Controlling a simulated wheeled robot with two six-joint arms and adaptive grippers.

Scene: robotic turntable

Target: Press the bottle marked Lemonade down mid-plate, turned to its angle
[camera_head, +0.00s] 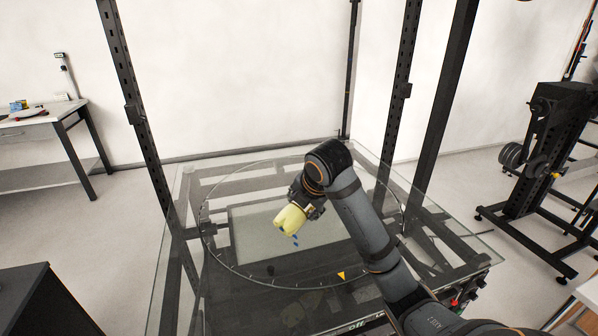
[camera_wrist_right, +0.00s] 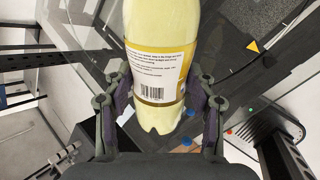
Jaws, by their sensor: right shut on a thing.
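The pale yellow bottle (camera_head: 290,219) is in my right gripper (camera_head: 309,205), over the glass turntable plate (camera_head: 235,265) near its middle. In the right wrist view the bottle (camera_wrist_right: 160,30) fills the space between the fingers of the right gripper (camera_wrist_right: 160,110). Its white label shows small print and a barcode; no name can be read. The bottle looks tilted in the head view. I cannot tell whether it touches the plate. Small blue marks (camera_head: 295,238) show just below the bottle. My left gripper is not in view.
A yellow triangle marker (camera_head: 341,276) sits at the plate's front rim. Dark frame posts (camera_head: 138,110) stand around the glass table. A side table (camera_head: 45,125) is at the far left, a weight rack (camera_head: 545,150) at the right. The rest of the plate looks clear.

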